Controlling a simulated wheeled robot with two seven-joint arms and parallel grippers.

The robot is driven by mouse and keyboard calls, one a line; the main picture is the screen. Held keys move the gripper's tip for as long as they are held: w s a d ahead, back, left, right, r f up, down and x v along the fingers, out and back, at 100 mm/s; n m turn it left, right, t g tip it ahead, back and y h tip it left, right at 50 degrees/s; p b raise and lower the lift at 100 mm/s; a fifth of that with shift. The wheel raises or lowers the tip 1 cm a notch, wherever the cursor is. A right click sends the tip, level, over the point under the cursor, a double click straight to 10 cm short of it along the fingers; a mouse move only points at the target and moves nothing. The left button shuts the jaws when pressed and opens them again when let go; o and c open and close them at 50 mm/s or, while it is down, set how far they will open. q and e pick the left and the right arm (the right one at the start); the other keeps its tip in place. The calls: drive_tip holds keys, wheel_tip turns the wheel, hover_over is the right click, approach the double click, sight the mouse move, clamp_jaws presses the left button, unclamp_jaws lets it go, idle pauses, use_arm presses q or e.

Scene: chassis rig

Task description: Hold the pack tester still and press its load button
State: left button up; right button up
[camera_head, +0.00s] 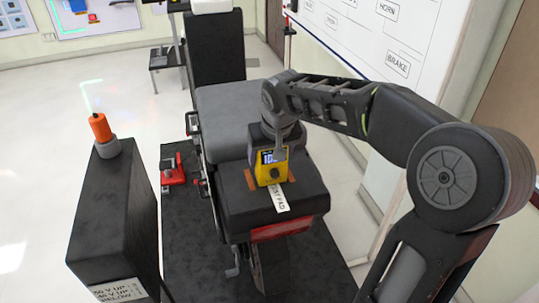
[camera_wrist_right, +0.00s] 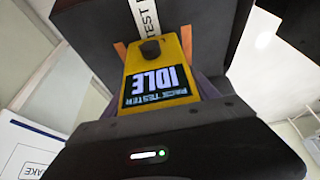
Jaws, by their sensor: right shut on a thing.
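The pack tester (camera_head: 270,172) is a yellow box standing on the black seat-like block of the rig. It has a lit display and a round black button (camera_head: 275,174) on its front. In the right wrist view the tester (camera_wrist_right: 186,62) appears upside down, its display (camera_wrist_right: 158,88) reads "IDLE", and the button (camera_wrist_right: 150,48) is uncovered. My right gripper (camera_head: 277,143) comes from behind and above and is shut on the tester's upper part. Its fingers are partly hidden by the tester. My left gripper is not in view.
A white "TEST PAD" strip (camera_head: 279,199) and orange marks lie by the tester's base. A black cabinet (camera_head: 112,215) with an orange-topped beacon (camera_head: 100,128) stands at left. A red device (camera_head: 173,174) sits on the dark mat. A whiteboard (camera_head: 370,45) is behind my right arm.

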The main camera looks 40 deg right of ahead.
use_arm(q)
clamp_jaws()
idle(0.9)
